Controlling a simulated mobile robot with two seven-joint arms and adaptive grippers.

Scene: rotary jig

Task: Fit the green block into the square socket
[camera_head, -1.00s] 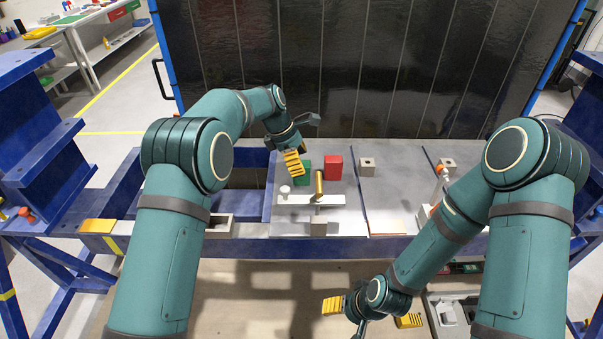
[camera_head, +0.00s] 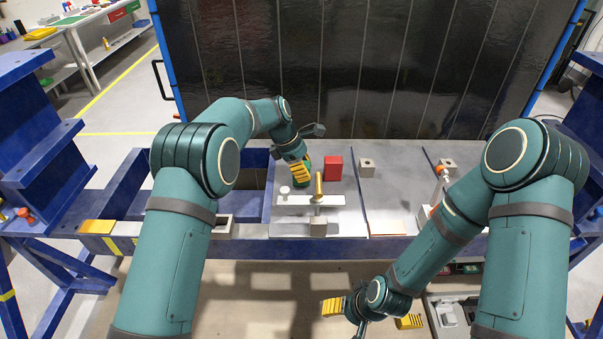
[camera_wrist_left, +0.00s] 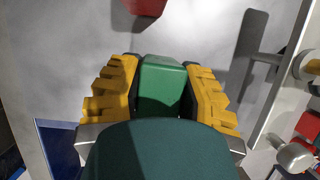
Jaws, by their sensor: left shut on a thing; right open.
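The green block (camera_wrist_left: 161,82) is between the yellow pads of my left gripper (camera_wrist_left: 162,92), which is shut on it. In the head view my left gripper (camera_head: 300,172) is low over the grey work plate and hides most of the block. I cannot tell whether the block still touches the plate. A small block with a dark hole (camera_head: 367,167) stands at the back of the plate, and a similar one (camera_head: 448,163) is farther right. I cannot tell which opening is the square socket. My right gripper (camera_head: 371,314) is open and empty in front of the table.
A red block (camera_head: 333,168) stands just right of my left gripper. A dark panelled wall (camera_head: 350,70) closes off the back.

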